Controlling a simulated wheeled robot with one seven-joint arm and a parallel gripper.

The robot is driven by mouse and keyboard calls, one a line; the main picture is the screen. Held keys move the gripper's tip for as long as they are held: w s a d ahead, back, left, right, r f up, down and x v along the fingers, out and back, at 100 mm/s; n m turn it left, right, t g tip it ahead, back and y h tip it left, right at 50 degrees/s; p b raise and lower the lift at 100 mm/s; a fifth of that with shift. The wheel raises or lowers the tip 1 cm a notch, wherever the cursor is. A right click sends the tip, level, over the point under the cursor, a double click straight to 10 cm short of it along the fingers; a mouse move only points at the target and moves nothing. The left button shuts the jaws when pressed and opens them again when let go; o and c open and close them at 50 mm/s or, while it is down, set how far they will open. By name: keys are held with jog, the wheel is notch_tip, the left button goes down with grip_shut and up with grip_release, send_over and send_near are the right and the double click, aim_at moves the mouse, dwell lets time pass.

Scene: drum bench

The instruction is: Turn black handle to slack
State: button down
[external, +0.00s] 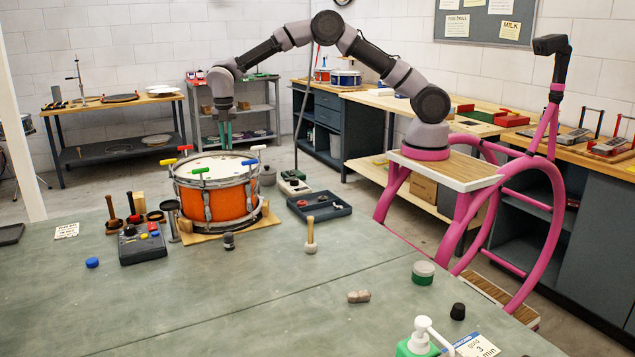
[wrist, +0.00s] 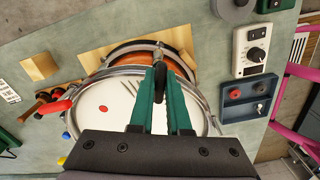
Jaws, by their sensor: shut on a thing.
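The orange drum (external: 222,204) stands on a wooden base on the bench, with coloured T-handles around its rim. My gripper (external: 225,148) is above the drum's far side, pointing down. In the wrist view, my gripper's green fingers (wrist: 160,98) are shut on a black handle (wrist: 160,76) at the drum's rim. The fingers cover part of the black handle, and I cannot make it out in the external view. A red handle (wrist: 53,107) shows at the left of the rim in the wrist view. The white drum head (wrist: 110,124) is partly hidden by my gripper.
Green (external: 200,170), yellow (external: 168,161) and red (external: 185,148) handles stand up close by on the rim. A mallet (external: 310,235) stands in front. The bench's near middle is mostly clear.

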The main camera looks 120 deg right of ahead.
aim_at(226, 140)
jog(key=shift+n, duration=1.1)
jog(key=c, duration=0.9)
grip_release()
notch_tip(226, 140, up, 11)
jog(key=shift+f, duration=0.1)
